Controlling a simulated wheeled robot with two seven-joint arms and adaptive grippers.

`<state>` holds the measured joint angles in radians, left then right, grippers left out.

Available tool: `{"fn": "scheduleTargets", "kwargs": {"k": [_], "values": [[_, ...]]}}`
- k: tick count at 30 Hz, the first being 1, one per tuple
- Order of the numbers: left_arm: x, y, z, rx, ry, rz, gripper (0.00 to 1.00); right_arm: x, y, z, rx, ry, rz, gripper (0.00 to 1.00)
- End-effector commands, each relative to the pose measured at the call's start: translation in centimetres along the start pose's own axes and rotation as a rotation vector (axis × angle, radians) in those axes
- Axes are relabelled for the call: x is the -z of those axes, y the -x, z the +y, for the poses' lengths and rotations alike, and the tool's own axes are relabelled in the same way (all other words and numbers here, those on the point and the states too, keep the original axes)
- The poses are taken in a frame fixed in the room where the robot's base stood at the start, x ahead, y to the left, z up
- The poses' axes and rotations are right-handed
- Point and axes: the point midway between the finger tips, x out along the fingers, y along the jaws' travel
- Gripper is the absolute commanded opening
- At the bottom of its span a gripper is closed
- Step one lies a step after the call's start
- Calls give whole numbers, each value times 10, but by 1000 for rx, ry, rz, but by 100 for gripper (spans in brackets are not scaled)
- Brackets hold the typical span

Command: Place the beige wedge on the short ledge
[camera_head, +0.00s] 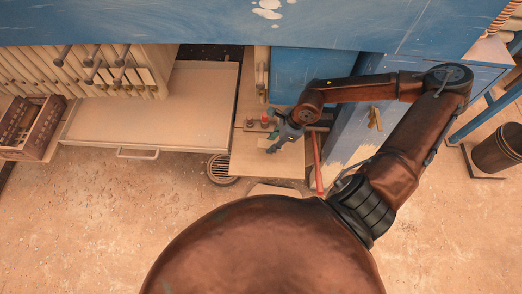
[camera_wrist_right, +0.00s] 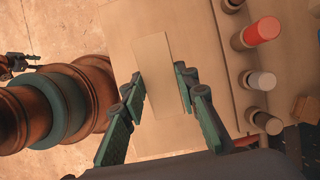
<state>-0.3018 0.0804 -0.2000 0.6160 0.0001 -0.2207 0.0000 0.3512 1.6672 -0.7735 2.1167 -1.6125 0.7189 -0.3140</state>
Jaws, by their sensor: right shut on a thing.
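My right gripper (camera_head: 279,137) is over a narrow beige ledge-like surface (camera_head: 265,166) right of the wide tray in the head view. In the right wrist view its teal fingers (camera_wrist_right: 166,88) are shut on the beige wedge (camera_wrist_right: 158,62), which shows as a long pale rectangular face. The same beige surface (camera_wrist_right: 205,50) lies behind the wedge. I cannot tell whether the wedge touches it. The wedge blends into the surface in the head view. My left gripper is not seen in the head view.
A red-capped knob (camera_wrist_right: 262,31) and grey knobs (camera_wrist_right: 262,80) stand right of the wedge. A red pole (camera_head: 317,163) and blue cabinet (camera_head: 350,130) are to the right.

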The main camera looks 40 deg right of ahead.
Motion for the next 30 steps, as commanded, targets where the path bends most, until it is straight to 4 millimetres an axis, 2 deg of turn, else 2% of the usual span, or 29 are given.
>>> {"fn": "scheduleTargets", "kwargs": {"k": [1, 6, 14, 19, 30], "values": [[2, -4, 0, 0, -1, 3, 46, -6, -14, 0, -4, 1, -4, 8], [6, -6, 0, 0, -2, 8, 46, -14, -41, -4, -3, 2, -3, 8], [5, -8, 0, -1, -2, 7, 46, -19, -58, -6, -4, 2, -1, 8], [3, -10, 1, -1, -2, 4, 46, -9, -81, -5, -4, 0, 1, 8], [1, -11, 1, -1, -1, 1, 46, -6, -87, -6, -2, 1, 1, 8]]}}
